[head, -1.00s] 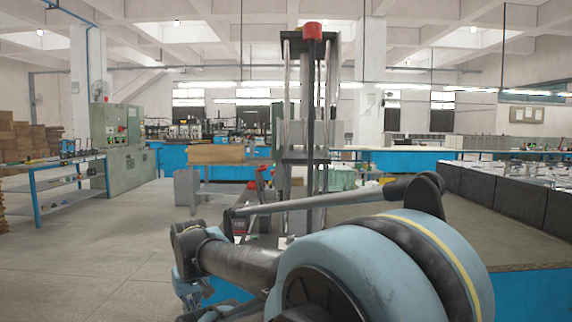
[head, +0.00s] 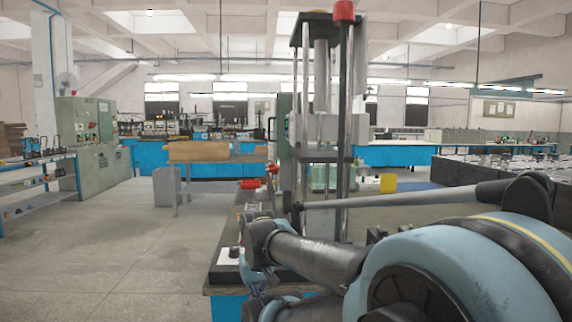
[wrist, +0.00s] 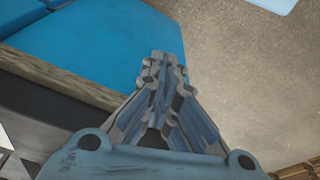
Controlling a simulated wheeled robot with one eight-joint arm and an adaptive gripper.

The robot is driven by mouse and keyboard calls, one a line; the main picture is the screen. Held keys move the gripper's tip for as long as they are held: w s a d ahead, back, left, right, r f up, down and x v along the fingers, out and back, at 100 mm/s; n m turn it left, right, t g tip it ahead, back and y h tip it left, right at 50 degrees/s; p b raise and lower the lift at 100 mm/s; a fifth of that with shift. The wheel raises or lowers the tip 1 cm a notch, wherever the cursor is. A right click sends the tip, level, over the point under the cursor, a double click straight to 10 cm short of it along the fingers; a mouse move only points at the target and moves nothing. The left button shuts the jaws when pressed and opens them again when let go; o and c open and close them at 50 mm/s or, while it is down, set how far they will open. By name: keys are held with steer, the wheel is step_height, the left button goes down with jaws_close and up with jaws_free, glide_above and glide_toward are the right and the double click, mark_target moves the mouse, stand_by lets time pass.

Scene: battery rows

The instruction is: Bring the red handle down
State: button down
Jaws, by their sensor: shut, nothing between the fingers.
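A tall press-like machine (head: 327,155) stands on a bench ahead, with metal posts and a red cap (head: 343,11) on top. Low at its left are two red grips, one (head: 250,184) on the left and one (head: 272,168) a little higher; I cannot tell for certain which is the red handle. My gripper (wrist: 158,65) is shut and empty in the wrist view, pointing over a blue panel and the floor. In the head view it is low in front of the machine, partly hidden by my arm. It is apart from the red grips.
The machine's bench has a wooden edge and blue panels (wrist: 95,40). A grey cabinet (head: 88,135) and a blue-framed shelf table (head: 38,180) stand at left. A yellow object (head: 388,183) is right of the machine. Open floor (head: 120,240) lies at left.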

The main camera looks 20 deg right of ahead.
steer(key=w+d+r+m+h, duration=0.1)
steer(key=w+d+r+m, duration=0.2)
steer(key=w+r, duration=0.5)
steer(key=w+d+r+m+g, duration=0.15)
steer(key=w+r+m, duration=0.3)
steer(key=r, duration=0.55)
steer(key=w+d+r+m+h, duration=0.1)
steer(key=w+d+r+m, duration=0.25)
steer(key=w+r, duration=0.5)
steer(key=w+d+r+m+g, duration=0.1)
steer(key=w+d+r+m, duration=0.4)
steer(key=w+r, duration=0.3)
steer(key=w+d+r+m+h, duration=0.1)
steer(key=w+d+r+m, duration=0.4)
steer(key=w, duration=0.6)
step_height(320, 180, up, 3)
steer(key=shift+d+r+g, duration=0.1)
steer(key=shift+d+g, duration=0.25)
steer(key=shift+d, duration=0.8)
steer(key=w+x, duration=0.1)
steer(key=x, duration=0.9)
steer(key=shift+s+d, duration=0.15)
steer(key=shift+s, duration=0.3)
